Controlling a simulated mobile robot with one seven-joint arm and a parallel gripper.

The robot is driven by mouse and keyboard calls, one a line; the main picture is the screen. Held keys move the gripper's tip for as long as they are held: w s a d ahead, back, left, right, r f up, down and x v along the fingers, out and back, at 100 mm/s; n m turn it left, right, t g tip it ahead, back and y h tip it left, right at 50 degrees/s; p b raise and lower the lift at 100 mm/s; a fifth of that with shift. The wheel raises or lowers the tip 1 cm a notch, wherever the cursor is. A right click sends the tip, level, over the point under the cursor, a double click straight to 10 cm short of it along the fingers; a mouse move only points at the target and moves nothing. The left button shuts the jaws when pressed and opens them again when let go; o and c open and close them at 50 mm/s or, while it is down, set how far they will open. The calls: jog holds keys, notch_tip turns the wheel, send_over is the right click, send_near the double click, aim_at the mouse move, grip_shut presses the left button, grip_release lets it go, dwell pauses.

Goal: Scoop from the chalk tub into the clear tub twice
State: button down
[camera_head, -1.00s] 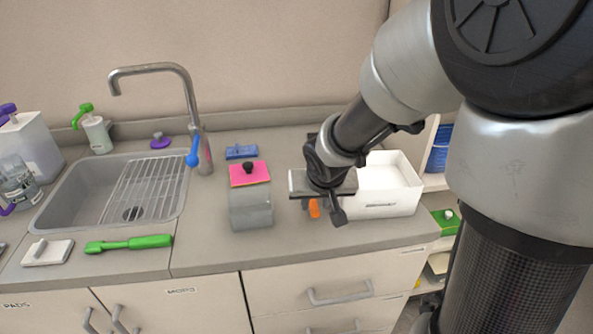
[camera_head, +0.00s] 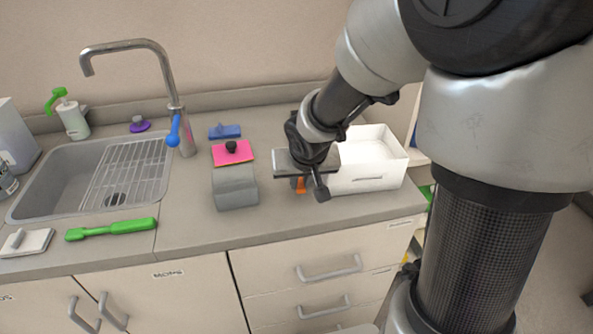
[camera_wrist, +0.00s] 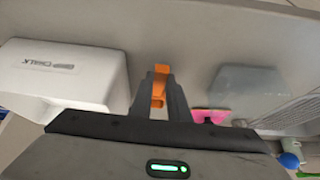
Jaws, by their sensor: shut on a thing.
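The chalk tub (camera_head: 356,184) is a white open box on the counter's right end, with pale white contents showing inside. In the wrist view it stands at the left with a CHALK label (camera_wrist: 60,75). The clear tub (camera_head: 236,190) is a greyish see-through box to its left; it is at the right in the wrist view (camera_wrist: 245,95). My gripper (camera_head: 300,180) is between the two tubs, in front of the chalk tub's left side. In the wrist view its fingers are shut on an orange scoop (camera_wrist: 160,85). Only a small orange part shows; the scoop's bowl and any load are hidden.
A pink sponge (camera_head: 240,157) with a dark knob lies behind the clear tub, and a blue block (camera_head: 224,132) beyond it. A sink (camera_head: 45,185) with a tall faucet (camera_head: 176,100) is at left. A green brush (camera_head: 112,229) lies by the front edge.

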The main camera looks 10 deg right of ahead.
jog(key=shift+r, duration=0.1)
jog(key=shift+r+p, duration=0.6)
dwell(0.3)
notch_tip(320, 180, up, 6)
jog(key=p, duration=0.5)
jog(key=shift+f, duration=0.1)
jog(key=c, duration=2.2)
grip_release()
jog(key=shift+f, duration=0.1)
grip_shut()
